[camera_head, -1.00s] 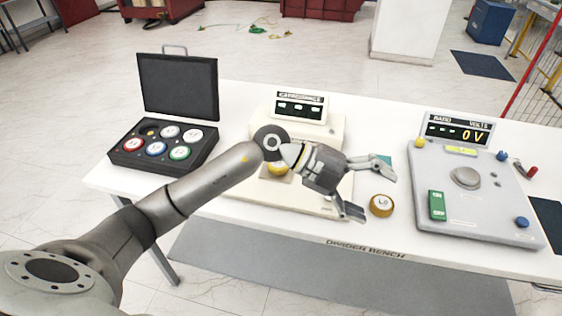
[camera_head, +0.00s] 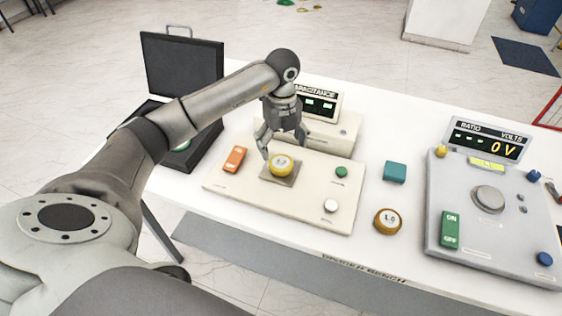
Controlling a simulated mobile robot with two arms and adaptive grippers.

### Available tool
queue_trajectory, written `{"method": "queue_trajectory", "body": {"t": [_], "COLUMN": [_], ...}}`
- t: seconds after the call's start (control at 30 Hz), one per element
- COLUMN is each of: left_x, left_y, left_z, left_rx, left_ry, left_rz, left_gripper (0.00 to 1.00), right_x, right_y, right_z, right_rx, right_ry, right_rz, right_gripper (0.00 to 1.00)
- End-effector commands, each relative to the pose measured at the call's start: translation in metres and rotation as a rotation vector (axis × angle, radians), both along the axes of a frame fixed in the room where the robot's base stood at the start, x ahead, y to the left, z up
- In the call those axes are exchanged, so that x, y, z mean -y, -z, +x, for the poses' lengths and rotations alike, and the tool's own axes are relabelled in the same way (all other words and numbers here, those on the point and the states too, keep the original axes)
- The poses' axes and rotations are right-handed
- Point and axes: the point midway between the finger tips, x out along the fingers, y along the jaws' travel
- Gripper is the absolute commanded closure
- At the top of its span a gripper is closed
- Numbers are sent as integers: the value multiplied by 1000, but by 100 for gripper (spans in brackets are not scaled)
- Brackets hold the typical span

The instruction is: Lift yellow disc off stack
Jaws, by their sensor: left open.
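A yellow disc (camera_head: 281,165) with a pale marked top lies on a small brown square pad (camera_head: 277,179) on the cream capacitance unit (camera_head: 312,197). Whether another disc lies under it, I cannot tell. My left gripper (camera_head: 284,147) points down just behind and above the yellow disc, open and empty. One fingertip hangs close to the disc's left rear edge; contact is not clear. A second, amber disc (camera_head: 387,221) marked 1.0 lies on the white table to the right. My right gripper is not in view.
The capacitance display (camera_head: 318,104) stands behind the gripper. A teal block (camera_head: 395,172) and the grey ratio unit (camera_head: 480,210) are to the right.

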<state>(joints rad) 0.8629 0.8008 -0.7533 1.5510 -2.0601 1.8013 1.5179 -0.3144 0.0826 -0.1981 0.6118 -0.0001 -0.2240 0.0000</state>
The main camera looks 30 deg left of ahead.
Motion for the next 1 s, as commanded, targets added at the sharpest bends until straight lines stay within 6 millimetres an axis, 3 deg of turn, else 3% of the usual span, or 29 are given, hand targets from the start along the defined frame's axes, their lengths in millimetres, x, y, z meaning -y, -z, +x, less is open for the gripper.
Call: {"method": "queue_trajectory", "body": {"t": [0.17, 0.33, 0.47, 0.77, 1.0], "left_x": [0, -1, -1, -1, -1], "left_y": [11, 32, 51, 58, 58], "left_z": [-3, -9, -8, -8, -8], "left_rx": [-3, -3, -1, 2, 2], "left_ry": [2, 2, 2, 4, 3], "left_rz": [-1, -2, -2, -2, -2], "left_gripper": [15, 15, 15, 15, 45], "right_x": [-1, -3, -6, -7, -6], "right_y": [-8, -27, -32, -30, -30], "right_z": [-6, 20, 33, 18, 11], "right_rx": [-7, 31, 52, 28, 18], "right_ry": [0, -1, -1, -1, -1], "right_rz": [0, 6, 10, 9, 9], "right_gripper": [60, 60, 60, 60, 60]}}
